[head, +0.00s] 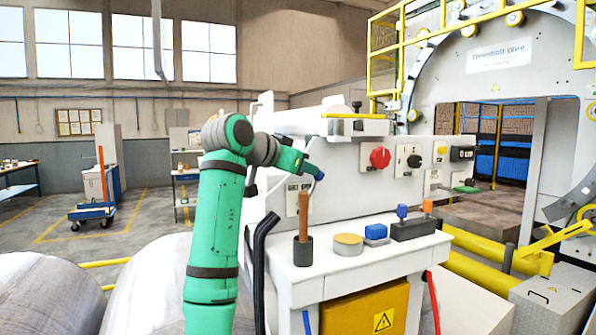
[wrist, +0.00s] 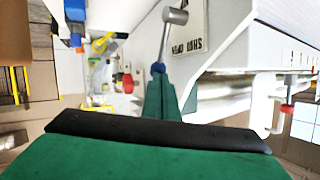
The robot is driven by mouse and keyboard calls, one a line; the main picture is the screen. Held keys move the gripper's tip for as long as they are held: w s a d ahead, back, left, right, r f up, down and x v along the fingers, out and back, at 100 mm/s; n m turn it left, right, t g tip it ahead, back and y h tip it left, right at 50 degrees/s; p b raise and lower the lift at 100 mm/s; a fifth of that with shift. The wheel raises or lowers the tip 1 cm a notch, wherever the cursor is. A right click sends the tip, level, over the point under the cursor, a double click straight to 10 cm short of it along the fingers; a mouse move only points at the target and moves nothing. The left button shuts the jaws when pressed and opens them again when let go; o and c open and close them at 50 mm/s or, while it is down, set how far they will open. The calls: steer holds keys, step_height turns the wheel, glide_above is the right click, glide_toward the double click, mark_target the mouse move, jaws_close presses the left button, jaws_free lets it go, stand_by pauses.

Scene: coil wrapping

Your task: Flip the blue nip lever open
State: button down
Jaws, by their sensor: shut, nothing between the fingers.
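The nip lever shows in the wrist view as a thin grey rod with a round metal end at the top and a blue knob (wrist: 158,68) at its lower end. In the head view the blue knob (head: 319,176) is small, at the tip of my arm in front of the white machine. My gripper (head: 308,170) is shut and empty, with its green fingers pointing right at the knob. In the wrist view the fingertips (wrist: 162,78) meet the knob or lie just short of it; I cannot tell whether they touch. The wrist housing hides the fingers' base.
The white machine panel carries a red knob (head: 380,158) to the right of my gripper. On the bench below stand a wooden-handled tool in a dark holder (head: 303,250), a yellow roll (head: 348,244) and a blue block (head: 376,232). Open air lies left of the machine.

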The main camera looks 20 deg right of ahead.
steer(key=shift+s+d, duration=0.2)
steer(key=shift+d, duration=0.7)
steer(key=shift+a, duration=0.2)
steer(key=d+r+v, duration=0.1)
steer(key=r+v, duration=0.1)
steer(key=v, duration=1.2)
steer(key=shift+r, duration=0.4)
steer(key=shift+w, duration=0.15)
